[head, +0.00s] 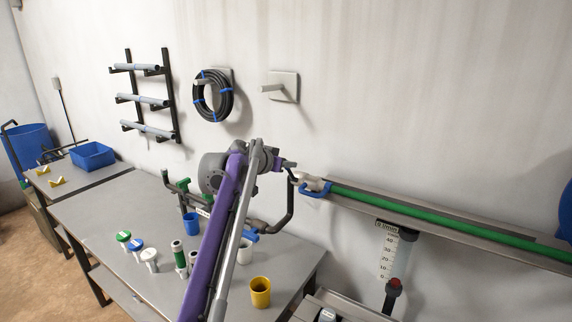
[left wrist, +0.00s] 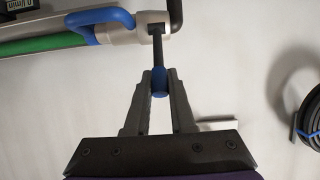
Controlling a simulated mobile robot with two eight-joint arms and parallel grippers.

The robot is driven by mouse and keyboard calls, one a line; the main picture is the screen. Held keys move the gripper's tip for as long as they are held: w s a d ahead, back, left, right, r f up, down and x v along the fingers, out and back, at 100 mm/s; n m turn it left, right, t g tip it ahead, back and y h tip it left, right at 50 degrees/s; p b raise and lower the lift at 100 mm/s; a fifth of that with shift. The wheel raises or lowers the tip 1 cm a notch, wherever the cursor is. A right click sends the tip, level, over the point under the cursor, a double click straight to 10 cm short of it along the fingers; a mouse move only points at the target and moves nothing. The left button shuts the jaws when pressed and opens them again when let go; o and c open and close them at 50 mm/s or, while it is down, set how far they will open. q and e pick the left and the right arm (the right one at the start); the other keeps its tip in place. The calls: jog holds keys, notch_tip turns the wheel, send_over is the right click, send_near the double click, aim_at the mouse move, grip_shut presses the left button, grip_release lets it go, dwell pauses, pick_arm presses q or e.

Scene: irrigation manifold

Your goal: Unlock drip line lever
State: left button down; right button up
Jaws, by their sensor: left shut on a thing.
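The green drip line (head: 440,219) runs along a grey wall rail and ends at a pale valve body (head: 311,182), which also shows in the left wrist view (left wrist: 150,28). A blue loop (head: 317,191) sits on the line's end beside the valve, also seen in the left wrist view (left wrist: 98,22). A dark lever (left wrist: 157,50) with a blue tip (left wrist: 159,82) sticks out of the valve. My left gripper (head: 288,164) is at the valve, its fingers (left wrist: 160,80) shut on the blue tip. The head view does not show the lever clearly. My right gripper is not in view.
A dark bent pipe (head: 290,208) drops from the valve to the table (head: 95,220). Cups, including a yellow one (head: 260,292), and several capped pieces stand there. A flow gauge (head: 387,252) hangs below the rail. A hose coil (head: 212,98) hangs on the wall.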

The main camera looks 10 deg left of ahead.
pick_arm(q)
jog(key=shift+r, duration=0.15)
jog(key=c, duration=1)
grip_release()
jog(key=shift+c, duration=0.2)
jog(key=shift+o, duration=1.4)
jog(key=shift+w, duration=0.2)
jog(key=shift+s, duration=0.2)
jog(key=shift+s+a, duration=0.15)
jog(key=shift+s, duration=0.05)
jog(key=b+v, duration=0.2)
jog(key=v, duration=0.8)
